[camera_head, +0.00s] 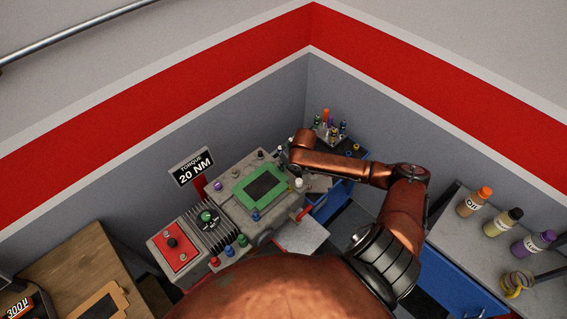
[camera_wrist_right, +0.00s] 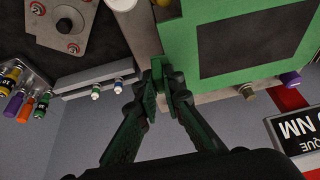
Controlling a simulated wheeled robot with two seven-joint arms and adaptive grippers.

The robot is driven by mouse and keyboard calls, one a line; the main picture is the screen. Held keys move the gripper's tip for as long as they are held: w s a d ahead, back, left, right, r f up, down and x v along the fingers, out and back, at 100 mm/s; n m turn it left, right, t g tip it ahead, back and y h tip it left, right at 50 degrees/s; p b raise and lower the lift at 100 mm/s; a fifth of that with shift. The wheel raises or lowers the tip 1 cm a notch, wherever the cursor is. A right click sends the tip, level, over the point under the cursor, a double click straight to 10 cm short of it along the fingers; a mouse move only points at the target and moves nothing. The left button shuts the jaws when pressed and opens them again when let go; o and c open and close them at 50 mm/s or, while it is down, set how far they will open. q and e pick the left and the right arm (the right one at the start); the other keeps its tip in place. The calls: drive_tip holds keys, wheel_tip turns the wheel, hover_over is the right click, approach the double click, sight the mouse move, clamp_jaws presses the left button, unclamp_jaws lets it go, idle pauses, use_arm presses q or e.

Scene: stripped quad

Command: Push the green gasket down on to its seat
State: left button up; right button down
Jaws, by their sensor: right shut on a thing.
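The green gasket (camera_head: 241,191) is a rectangular frame around a dark opening, over the grey metal block (camera_head: 236,222) in the head view. In the right wrist view the gasket (camera_wrist_right: 180,42) fills the top right. My right gripper (camera_wrist_right: 160,84) is shut at the gasket's corner, with a green bit between its fingertips. In the head view my right gripper (camera_head: 284,160) is at the gasket's upper right end, its fingers hard to make out. Whether the gasket rests flat on its seat I cannot tell. My left gripper is not in view.
A torque sign (camera_head: 192,166) stands behind. A red panel (camera_head: 174,252) is at left. Bottles (camera_head: 474,202) stand on the right shelf.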

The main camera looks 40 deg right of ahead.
drive_tip(key=shift+f, duration=0.2)
idle(0.6)
drive_tip(key=shift+p, duration=0.55)
idle(0.5)
drive_tip(key=shift+p, duration=0.5)
idle(0.5)
drive_tip(key=shift+p, duration=0.5)
drive_tip(key=shift+f+b, duration=0.7)
drive_tip(key=shift+f, duration=1.35)
drive_tip(key=c, duration=2)
unclamp_jaws()
